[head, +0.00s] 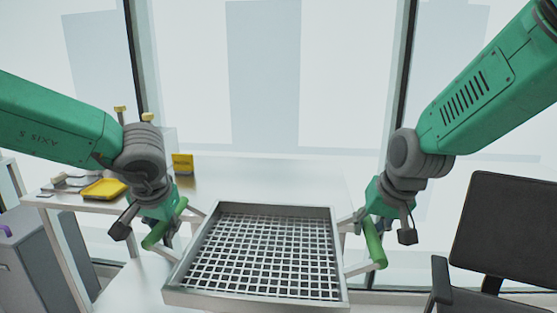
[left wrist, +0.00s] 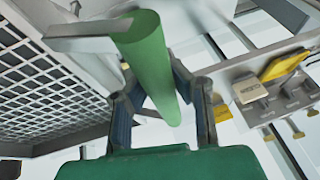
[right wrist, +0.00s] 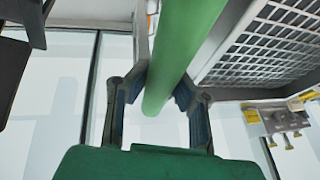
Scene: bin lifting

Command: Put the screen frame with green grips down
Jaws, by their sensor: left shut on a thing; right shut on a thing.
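The screen frame (head: 263,298) is a grey metal tray with a mesh bottom and a green grip on each side. It is held between my two arms in the head view, in front of the white table. My left gripper (head: 165,225) is shut on the left green grip (left wrist: 152,60). My right gripper (head: 368,225) is shut on the right green grip (right wrist: 185,50). The mesh also shows at the left of the left wrist view (left wrist: 45,95) and at the right of the right wrist view (right wrist: 270,45). Whether the frame touches anything below is hidden.
The white table (head: 290,175) stands behind the frame, with a wide bare top. A yellow tray (head: 103,188) and a yellow box (head: 182,163) are on its left part. A black chair (head: 505,225) stands at the right. A grey cabinet (head: 35,260) is at the left.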

